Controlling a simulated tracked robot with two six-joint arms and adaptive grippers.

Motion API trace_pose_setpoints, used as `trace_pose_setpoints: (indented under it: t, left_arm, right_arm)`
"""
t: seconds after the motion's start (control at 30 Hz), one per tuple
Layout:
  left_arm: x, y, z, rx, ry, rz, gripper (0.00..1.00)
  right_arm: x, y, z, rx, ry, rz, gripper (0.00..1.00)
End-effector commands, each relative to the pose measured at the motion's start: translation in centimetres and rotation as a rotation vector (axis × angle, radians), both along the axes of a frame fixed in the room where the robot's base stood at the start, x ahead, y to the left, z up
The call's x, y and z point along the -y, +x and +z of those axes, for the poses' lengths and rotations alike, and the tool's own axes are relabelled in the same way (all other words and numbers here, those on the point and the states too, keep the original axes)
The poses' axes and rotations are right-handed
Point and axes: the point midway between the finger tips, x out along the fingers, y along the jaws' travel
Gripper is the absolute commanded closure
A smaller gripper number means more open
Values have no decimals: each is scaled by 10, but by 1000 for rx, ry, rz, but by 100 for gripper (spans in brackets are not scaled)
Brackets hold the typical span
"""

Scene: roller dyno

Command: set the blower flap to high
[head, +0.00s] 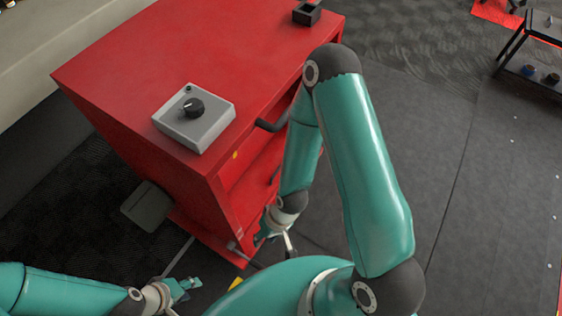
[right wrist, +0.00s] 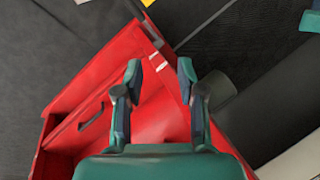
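A grey control box (head: 212,128) with a round black knob (head: 193,107) lies on top of the red cabinet (head: 200,50). A pale mark shows on the knob, but its setting is too small to read. I cannot tell whether this knob works the blower flap. My right gripper (head: 276,238) is low beside the cabinet's front, below the box and apart from it. In the right wrist view my right gripper (right wrist: 160,68) is open and empty, with red cabinet behind its fingers. My left gripper (head: 188,288) is low at the bottom left, away from the box; its opening is unclear.
A small black open holder (head: 306,13) stands on the cabinet's far corner. A black handle (head: 270,124) sticks out of the cabinet's front. A grey box (head: 147,206) is beside the cabinet's base. A dark shelf (head: 540,70) is at the right. The floor between is clear.

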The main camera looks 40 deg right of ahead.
Motion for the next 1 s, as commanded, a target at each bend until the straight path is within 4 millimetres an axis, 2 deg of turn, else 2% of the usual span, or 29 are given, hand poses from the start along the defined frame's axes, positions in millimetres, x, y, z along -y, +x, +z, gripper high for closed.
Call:
trace_pose_setpoints:
  t: [0.03,0.17,0.27,0.37,0.47,0.6,0.7,0.8,0.9,1.0]
  left_arm:
    - [0,0,-2,0,0,0,60]
    - [0,0,-19,0,0,0,60]
    - [0,0,-44,0,0,0,60]
    - [0,0,-80,0,0,0,60]
    - [0,0,-122,0,0,0,60]
    - [0,0,-180,0,0,0,60]
    - [0,0,-221,0,0,0,60]
    - [0,0,-258,0,0,0,60]
    - [0,0,-288,0,0,0,60]
    - [0,0,-310,0,0,0,60]
  right_arm:
    - [0,2,-10,1,0,-4,61]
    - [5,17,-29,1,2,-33,61]
    - [17,43,-51,0,4,-84,61]
    - [32,80,-79,-6,3,-162,61]
    - [57,125,-104,-14,-3,-259,61]
    - [102,183,-123,-32,-20,-416,61]
    - [141,217,-126,-43,-41,-537,61]
    - [180,240,-122,-56,-65,-661,61]
    - [215,253,-111,-65,-89,-777,61]
    - [243,257,-99,-75,-106,-876,61]
